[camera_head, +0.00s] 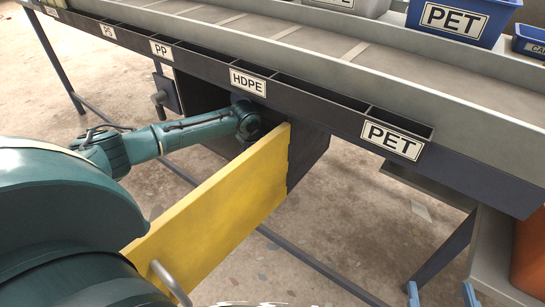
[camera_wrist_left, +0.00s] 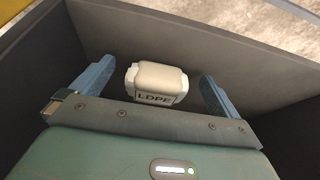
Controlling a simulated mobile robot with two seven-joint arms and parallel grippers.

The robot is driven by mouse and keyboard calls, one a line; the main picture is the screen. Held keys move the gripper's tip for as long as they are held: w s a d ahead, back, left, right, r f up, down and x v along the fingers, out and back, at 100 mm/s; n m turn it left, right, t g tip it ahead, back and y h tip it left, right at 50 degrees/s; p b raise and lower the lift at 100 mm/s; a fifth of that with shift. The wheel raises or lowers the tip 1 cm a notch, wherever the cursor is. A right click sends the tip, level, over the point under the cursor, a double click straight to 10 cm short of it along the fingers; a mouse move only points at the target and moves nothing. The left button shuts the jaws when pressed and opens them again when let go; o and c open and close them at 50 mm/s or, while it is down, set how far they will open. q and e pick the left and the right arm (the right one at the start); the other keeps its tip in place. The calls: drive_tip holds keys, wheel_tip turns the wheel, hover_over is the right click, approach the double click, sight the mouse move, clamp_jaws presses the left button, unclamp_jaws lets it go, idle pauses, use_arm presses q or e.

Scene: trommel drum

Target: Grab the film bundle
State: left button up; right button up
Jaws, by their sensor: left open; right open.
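The film bundle (camera_wrist_left: 160,76) is a small cream-white block with an LDPE label, inside a dark-walled box in the left wrist view. My left gripper (camera_wrist_left: 156,70) is open, with one blue finger on each side of the bundle and a visible gap to each. In the head view my left arm reaches into the dark box (camera_head: 308,158) under the sorting table; the left fingers and the bundle are hidden there. My right gripper (camera_head: 440,290) is open and empty at the bottom right of the head view, only its blue fingertips showing.
A yellow door (camera_head: 215,215) with a metal handle (camera_head: 170,283) stands open beside my left arm. The table's front rail carries PP, HDPE and PET labels (camera_head: 391,140). A blue PET bin (camera_head: 458,22) stands on top. An orange container (camera_head: 528,255) is at right.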

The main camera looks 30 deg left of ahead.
use_arm(q)
drive_tip(key=shift+f, duration=0.1)
drive_tip(key=c, duration=1)
